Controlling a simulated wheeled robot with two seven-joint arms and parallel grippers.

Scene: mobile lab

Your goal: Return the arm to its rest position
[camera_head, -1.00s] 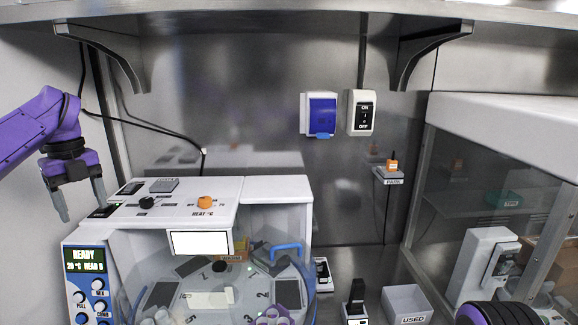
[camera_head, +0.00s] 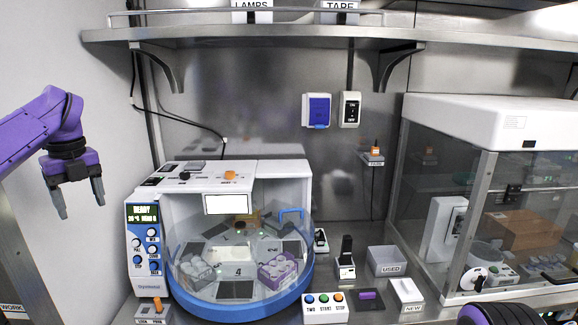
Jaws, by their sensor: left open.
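My left arm, purple with a dark wrist, comes in from the left. Its left gripper (camera_head: 79,205) hangs pointing down with its two grey fingers apart, open and empty. It is in free air in front of the pale left wall, to the left of the white machine (camera_head: 281,172) and not touching it. A dark ribbed part with purple (camera_head: 497,314) at the bottom right edge seems to be my right arm; its gripper is not in view.
The machine's round blue-rimmed tray (camera_head: 240,311) holds purple and clear racks. On the bench are a three-button box (camera_head: 325,308), a USED bin (camera_head: 386,261) and a NEW box (camera_head: 406,293). A glass-sided cabinet (camera_head: 485,215) stands right. A shelf (camera_head: 260,35) runs above.

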